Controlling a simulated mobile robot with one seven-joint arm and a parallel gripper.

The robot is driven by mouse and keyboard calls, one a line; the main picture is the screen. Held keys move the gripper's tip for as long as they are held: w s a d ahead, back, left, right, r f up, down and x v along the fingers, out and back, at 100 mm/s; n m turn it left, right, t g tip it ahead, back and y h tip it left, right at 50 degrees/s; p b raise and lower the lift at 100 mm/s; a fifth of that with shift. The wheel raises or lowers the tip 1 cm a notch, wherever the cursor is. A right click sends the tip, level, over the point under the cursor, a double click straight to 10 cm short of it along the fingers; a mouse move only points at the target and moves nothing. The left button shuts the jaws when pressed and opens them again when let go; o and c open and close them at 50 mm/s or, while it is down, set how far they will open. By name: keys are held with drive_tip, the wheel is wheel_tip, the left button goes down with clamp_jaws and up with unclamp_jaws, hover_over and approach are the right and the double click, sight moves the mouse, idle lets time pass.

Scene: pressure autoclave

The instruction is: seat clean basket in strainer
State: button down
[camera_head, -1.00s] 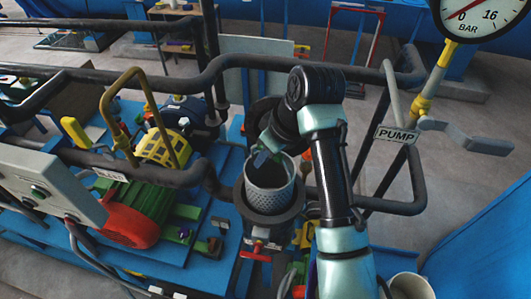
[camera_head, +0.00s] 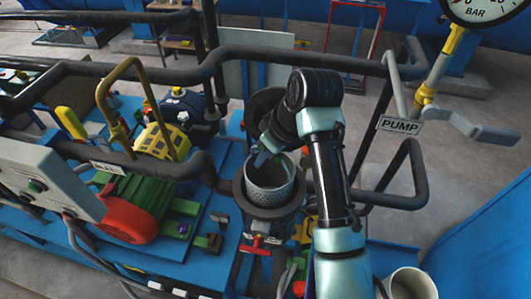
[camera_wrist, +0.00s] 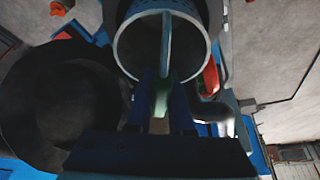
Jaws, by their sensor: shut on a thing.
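The grey perforated basket (camera_head: 268,190) is upright, partly inside the dark round strainer opening (camera_head: 238,192), with its upper wall still above the strainer's rim. My gripper (camera_head: 262,156) is shut on the basket's handle from above. In the wrist view the basket's round rim (camera_wrist: 122,50) is at the top, with the bar handle (camera_wrist: 166,35) crossing it and running down between my gripper's fingers (camera_wrist: 162,98). The basket's lower end is hidden inside the strainer.
A dark round cover (camera_head: 264,103) stands behind the strainer. A dark pipe rail (camera_head: 230,58) runs behind, with a PUMP sign (camera_head: 400,125) at right. A red-handled valve (camera_head: 262,243) is in front. A green and red motor (camera_head: 135,205) is at left. A pale container (camera_head: 411,281) is at bottom right.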

drive_tip(key=b, duration=0.6)
approach(266, 184)
drive_tip(key=shift+s+a+f, duration=0.3)
drive_tip(key=shift+a+f, duration=0.4)
drive_tip(key=shift+f, duration=0.15)
drive_tip(key=shift+s+a+f, duration=0.3)
drive_tip(key=shift+a+f, duration=0.45)
drive_tip(key=shift+f, duration=0.1)
idle(1.5)
drive_tip(key=c, duration=0.7)
unclamp_jaws()
drive_tip(key=shift+v, duration=6.5)
